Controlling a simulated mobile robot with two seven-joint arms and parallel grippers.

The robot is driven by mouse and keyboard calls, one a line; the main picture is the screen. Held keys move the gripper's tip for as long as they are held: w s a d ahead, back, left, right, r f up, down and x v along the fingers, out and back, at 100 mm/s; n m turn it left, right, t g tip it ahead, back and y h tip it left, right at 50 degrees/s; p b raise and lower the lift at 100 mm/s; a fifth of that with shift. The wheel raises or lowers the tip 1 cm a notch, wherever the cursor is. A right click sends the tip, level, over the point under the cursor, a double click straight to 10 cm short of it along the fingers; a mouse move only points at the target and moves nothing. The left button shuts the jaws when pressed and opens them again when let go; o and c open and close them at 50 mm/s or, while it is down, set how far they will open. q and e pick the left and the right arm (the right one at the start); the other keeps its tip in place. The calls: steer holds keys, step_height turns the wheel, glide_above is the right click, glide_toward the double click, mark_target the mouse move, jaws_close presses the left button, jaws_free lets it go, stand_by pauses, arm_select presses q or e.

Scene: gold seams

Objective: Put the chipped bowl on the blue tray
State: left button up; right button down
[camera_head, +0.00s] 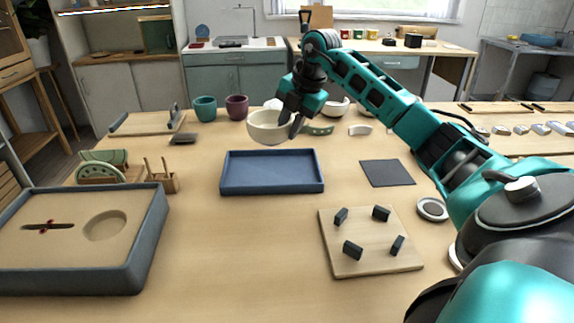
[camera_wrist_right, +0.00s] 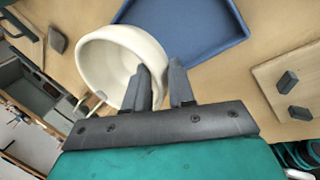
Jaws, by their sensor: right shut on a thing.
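A cream bowl (camera_head: 266,128) is held in the air at the back of the table, roughly upright. It also shows in the right wrist view (camera_wrist_right: 92,62). My right gripper (camera_head: 294,127) is shut on the bowl's right-hand rim, one finger inside and one outside. No chip can be made out on the bowl. The blue tray (camera_head: 272,188) lies empty on the table, in front of and below the bowl. Its corner shows in the wrist view (camera_wrist_right: 205,50), beside the bowl. My left gripper is not in view.
A teal cup (camera_head: 205,109) and a purple cup (camera_head: 237,108) stand behind left of the bowl. Another pale bowl (camera_head: 337,107) stands behind right. A board with dark pegs (camera_head: 370,256), a dark mat (camera_head: 387,173) and a sand-coloured box (camera_head: 140,240) flank clear table.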

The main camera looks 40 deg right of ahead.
step_height(320, 180, down, 9)
steer(key=shift+f+b, duration=0.1)
steer(key=shift+b, duration=0.6)
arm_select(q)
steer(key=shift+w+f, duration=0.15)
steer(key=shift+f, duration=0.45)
arm_select(e)
steer(key=c, duration=1)
jaws_free()
steer(key=shift+f, duration=0.1)
steer(key=shift+o, duration=0.2)
